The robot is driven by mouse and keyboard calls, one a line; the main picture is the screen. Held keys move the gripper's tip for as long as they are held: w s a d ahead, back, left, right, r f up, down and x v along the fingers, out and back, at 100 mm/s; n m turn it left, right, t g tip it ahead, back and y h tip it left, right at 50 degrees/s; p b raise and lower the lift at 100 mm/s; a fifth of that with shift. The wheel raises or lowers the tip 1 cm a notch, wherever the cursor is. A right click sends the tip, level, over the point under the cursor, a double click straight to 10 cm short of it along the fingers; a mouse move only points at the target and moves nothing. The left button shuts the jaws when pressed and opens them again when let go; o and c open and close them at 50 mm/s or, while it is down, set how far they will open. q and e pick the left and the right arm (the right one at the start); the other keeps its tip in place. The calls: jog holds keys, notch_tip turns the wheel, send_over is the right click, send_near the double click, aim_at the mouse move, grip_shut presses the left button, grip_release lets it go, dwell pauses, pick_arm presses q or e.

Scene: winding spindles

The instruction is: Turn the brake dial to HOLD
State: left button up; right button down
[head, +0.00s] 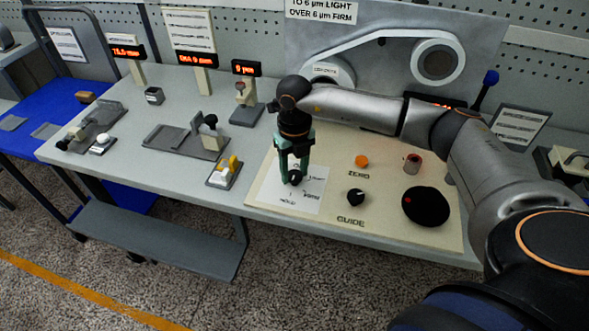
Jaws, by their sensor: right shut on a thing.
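The brake dial (296,177) is a small black knob on a white card (277,196) on the cream panel. The card has printed words around the knob; HOLD seems to be at its lower edge and FIRM at the right, but the print is small. My right gripper (292,174) points down over the card, its green fingers shut on the dial. The fingers cover part of the knob, so I cannot tell which word its pointer faces. My left gripper is not in view.
The cream panel (395,232) also bears a black GUIDE knob (356,197), an orange button (362,161), a red-and-clear part (412,162) and a large black disc (425,206). A yellow-handled device (225,171) stands left of the card. A sign (322,10) hangs above.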

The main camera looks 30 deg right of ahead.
aim_at(294, 175)
jog(key=shift+c, duration=1.7)
grip_release()
notch_tip(294, 175, up, 13)
jog(key=b, duration=0.1)
jog(key=shift+f, duration=0.2)
